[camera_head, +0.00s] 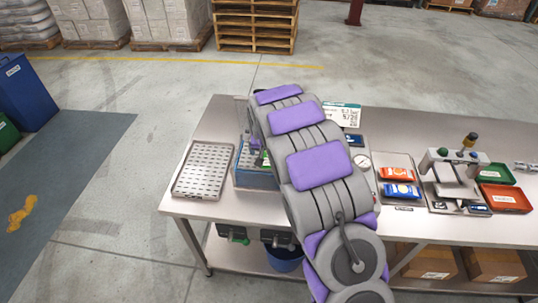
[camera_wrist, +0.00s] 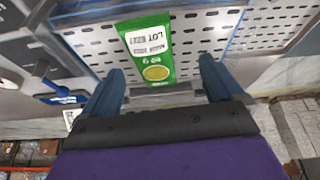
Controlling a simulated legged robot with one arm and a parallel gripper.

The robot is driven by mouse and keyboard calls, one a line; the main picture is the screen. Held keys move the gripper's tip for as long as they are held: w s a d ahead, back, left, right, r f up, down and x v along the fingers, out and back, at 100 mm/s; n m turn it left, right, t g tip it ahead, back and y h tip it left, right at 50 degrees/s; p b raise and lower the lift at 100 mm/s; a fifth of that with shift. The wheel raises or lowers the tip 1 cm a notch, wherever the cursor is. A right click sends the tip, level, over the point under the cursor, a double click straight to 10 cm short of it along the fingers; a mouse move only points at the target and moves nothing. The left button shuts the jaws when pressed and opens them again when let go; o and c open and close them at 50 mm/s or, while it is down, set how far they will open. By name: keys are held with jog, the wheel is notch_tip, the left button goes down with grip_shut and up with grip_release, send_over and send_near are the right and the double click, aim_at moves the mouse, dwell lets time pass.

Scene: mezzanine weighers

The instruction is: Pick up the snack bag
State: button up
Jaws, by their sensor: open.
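A green snack bag (camera_wrist: 147,50) with a white label reading LOT and a yellow round mark shows in the wrist view. It lies against a light perforated surface (camera_wrist: 95,50). My gripper (camera_wrist: 163,82) is open, with its two blue fingers apart. The bag's near end appears between the fingertips, with nothing visibly gripped; the exact gap to the bag is hard to tell. In the head view, my arm hides most of the gripper and the bag cannot be made out clearly.
A perforated tray (camera_head: 203,170) lies on the steel table (camera_head: 225,125), beside a blue bin (camera_head: 252,179).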

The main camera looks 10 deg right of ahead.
jog(key=f, duration=0.1)
jog(key=d+f, duration=0.1)
jog(key=w+f, duration=0.1)
jog(key=f, duration=0.1)
jog(key=shift+d+f+b, duration=0.1)
jog(key=shift+d+b, duration=0.1)
jog(key=shift+b, duration=0.1)
jog(key=shift+w+f, duration=0.15)
jog(key=shift+f, duration=0.1)
jog(key=shift+c, duration=0.2)
jog(key=c, duration=1.1)
